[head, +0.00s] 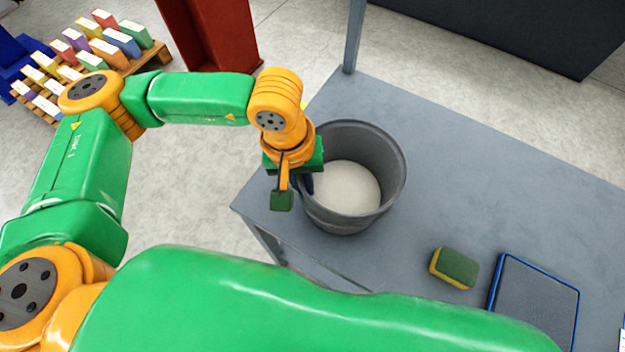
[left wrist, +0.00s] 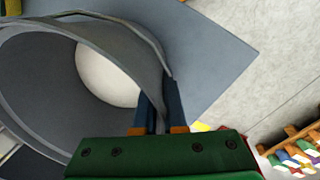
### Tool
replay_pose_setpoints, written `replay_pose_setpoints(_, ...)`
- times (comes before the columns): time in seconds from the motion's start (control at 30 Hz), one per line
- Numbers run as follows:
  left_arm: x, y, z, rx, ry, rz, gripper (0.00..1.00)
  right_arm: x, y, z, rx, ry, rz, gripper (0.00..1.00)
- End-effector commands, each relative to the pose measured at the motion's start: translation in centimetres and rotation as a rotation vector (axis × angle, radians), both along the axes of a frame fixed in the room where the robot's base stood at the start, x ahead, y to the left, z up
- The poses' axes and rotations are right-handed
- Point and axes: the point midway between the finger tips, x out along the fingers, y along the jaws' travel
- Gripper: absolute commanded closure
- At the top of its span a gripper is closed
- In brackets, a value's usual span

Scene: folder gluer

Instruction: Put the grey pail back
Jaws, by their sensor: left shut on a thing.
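The grey pail (head: 390,150) stands at the left corner of the grey table in the head view, with a pale whitish round area inside it. In the left wrist view the pail (left wrist: 60,32) fills the upper left. My left gripper (head: 307,183) is at the pail's left side, shut on its wall near the rim. In the left wrist view the blue fingers of the left gripper (left wrist: 160,105) pinch the wall from both sides. I cannot tell whether the pail touches the table. My right gripper is not in view; a large green arm part covers the lower front.
The grey table (head: 480,170) is clear behind and right of the pail. A green and yellow sponge (head: 455,268) and a blue-edged tray (head: 537,300) lie at its right front. A post (head: 354,35) rises at the far edge. Pallets with coloured boxes (head: 122,42) stand on the floor.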

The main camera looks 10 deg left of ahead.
Motion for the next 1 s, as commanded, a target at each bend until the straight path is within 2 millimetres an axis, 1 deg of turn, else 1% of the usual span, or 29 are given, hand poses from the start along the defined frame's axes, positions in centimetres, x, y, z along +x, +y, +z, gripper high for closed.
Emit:
replay_pose_setpoints(0.03,0.0,0.1,-0.5,-0.003,-0.002,-0.001,1.0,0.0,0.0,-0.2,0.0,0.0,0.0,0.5)
replay_pose_setpoints(0.23,0.0,0.1,-0.3,-0.003,-0.003,-0.003,1.0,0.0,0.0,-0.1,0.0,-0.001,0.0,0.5)
replay_pose_setpoints(0.4,0.1,0.0,-0.7,-0.003,-0.004,-0.002,1.0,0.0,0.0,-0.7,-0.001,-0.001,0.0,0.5)
replay_pose_setpoints(0.43,0.0,0.1,-0.6,-0.002,-0.002,-0.002,0.84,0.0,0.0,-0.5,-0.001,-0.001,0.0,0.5)
replay_pose_setpoints(0.47,0.0,0.1,-0.6,-0.002,-0.002,-0.002,0.75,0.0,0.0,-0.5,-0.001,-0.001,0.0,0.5)
replay_pose_setpoints(0.5,0.0,0.1,-0.6,-0.002,-0.002,-0.002,0.65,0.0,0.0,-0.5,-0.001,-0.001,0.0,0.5)
replay_pose_setpoints(0.53,0.0,0.1,-0.6,-0.002,-0.002,-0.002,0.62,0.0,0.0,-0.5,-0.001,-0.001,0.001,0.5)
replay_pose_setpoints(0.77,0.0,0.1,-0.6,-0.002,-0.002,-0.002,0.62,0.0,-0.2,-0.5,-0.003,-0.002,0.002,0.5)
replay_pose_setpoints(0.83,0.0,0.1,-0.3,-0.002,-0.002,-0.002,0.62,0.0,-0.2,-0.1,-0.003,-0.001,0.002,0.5)
replay_pose_setpoints(0.87,0.0,0.1,0.0,-0.002,-0.002,-0.002,0.62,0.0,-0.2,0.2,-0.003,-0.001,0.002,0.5)
replay_pose_setpoints(0.93,0.1,0.2,0.6,-0.002,-0.005,-0.001,0.62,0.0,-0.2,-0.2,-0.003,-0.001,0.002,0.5)
replay_pose_setpoints(1.0,0.1,0.3,2.0,-0.003,-0.007,0.0,0.62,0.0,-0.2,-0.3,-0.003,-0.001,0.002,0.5)
